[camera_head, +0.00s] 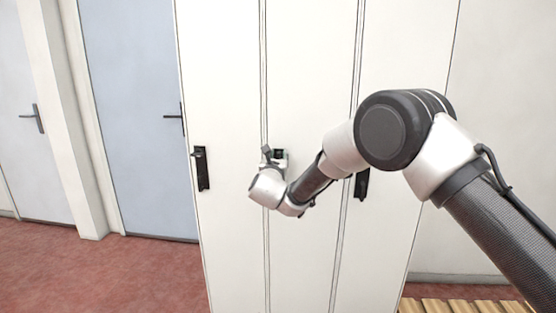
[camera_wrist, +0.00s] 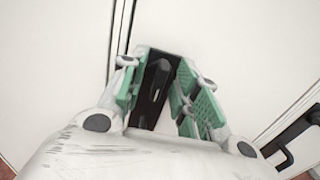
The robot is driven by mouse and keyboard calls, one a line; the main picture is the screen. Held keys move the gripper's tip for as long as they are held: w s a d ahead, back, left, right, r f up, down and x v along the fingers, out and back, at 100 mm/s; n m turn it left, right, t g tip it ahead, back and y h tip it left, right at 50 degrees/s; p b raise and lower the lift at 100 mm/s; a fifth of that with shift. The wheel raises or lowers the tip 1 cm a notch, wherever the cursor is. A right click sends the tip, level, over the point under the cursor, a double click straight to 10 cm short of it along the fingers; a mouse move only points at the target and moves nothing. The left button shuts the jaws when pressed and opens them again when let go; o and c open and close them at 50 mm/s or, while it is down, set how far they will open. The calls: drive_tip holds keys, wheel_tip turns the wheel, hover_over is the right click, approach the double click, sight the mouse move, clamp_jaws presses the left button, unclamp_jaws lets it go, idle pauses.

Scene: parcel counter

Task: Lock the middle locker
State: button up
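The middle locker (camera_head: 310,60) is a tall, narrow white door that looks closed in the head view. My gripper (camera_head: 276,156) is at its left edge, at handle height, and hides most of the handle there. In the wrist view, the black handle (camera_wrist: 155,85) on its dark plate lies between the green-padded fingers of my gripper (camera_wrist: 165,75). The fingers are apart, one on each side of the handle. A gap shows on the right side, and I cannot tell whether the left finger touches it. The lock's state cannot be read.
The left locker has a black handle (camera_head: 203,168). The right locker's black handle (camera_head: 361,185) is partly behind my arm and also shows in the wrist view (camera_wrist: 290,145). A blue door (camera_head: 135,100) stands further left. Red floor (camera_head: 110,275) is clear at lower left; wooden slats (camera_head: 450,305) lie at lower right.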

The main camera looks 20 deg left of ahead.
clamp_jaws()
drive_tip(key=n, duration=0.4)
drive_tip(key=shift+a+n, duration=0.1)
drive_tip(key=shift+n, duration=0.3)
drive_tip(key=n, duration=0.4)
drive_tip(key=shift+n, duration=0.3)
drive_tip(key=shift+s+a+f+n, duration=0.1)
drive_tip(key=shift+f+n, duration=0.05)
drive_tip(key=shift+n, duration=1.95)
drive_tip(key=shift+f+n, duration=0.1)
drive_tip(key=shift+n, duration=2)
